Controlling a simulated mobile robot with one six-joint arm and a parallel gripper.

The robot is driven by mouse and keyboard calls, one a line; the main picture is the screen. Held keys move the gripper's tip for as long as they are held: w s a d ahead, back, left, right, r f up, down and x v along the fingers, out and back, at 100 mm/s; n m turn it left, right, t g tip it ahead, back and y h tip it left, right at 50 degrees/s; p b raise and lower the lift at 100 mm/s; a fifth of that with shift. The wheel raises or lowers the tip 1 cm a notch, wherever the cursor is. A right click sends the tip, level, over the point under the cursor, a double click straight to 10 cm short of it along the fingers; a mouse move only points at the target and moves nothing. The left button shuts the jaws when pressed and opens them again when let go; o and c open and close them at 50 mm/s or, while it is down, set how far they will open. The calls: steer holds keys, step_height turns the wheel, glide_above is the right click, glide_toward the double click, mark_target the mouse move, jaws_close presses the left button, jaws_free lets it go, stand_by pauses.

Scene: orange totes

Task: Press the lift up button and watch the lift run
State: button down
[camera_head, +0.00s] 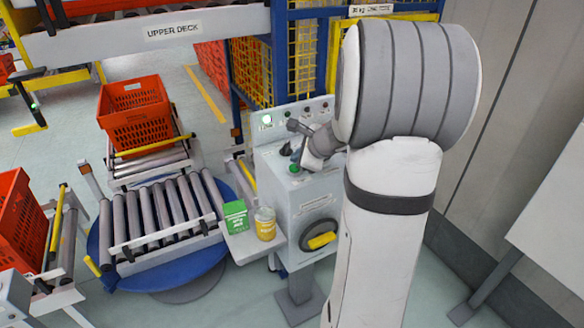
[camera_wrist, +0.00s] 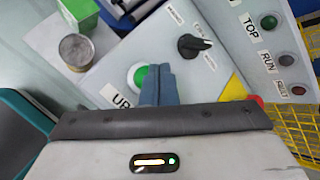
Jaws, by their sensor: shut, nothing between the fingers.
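The control console (camera_head: 312,200) stands at centre in the head view, with a sloped button panel. A round green button (camera_wrist: 137,76) sits beside the label "UP" (camera_wrist: 121,99) in the wrist view. My gripper (camera_wrist: 158,70) is shut and empty, its fingertips at the green button's right side and covering part of it. I cannot tell whether they touch or press it. A black selector knob (camera_wrist: 193,46) is to the right. The lamp panel has a green TOP lamp (camera_wrist: 268,22) and dark RUN (camera_wrist: 285,60) and FAULT lamps. A blue and yellow mesh frame (camera_head: 305,60), possibly the lift's, stands behind.
A red button (camera_wrist: 257,100) is partly hidden behind my gripper. A green box (camera_head: 236,216) and yellow can (camera_head: 265,223) stand on the console's side shelf. A roller turntable (camera_head: 160,225) and an orange tote (camera_head: 137,113) on rollers are left. A wall is right.

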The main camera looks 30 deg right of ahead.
steer(key=shift+f, duration=0.15)
steer(key=shift+f+b, duration=0.3)
steer(key=shift+b, duration=0.25)
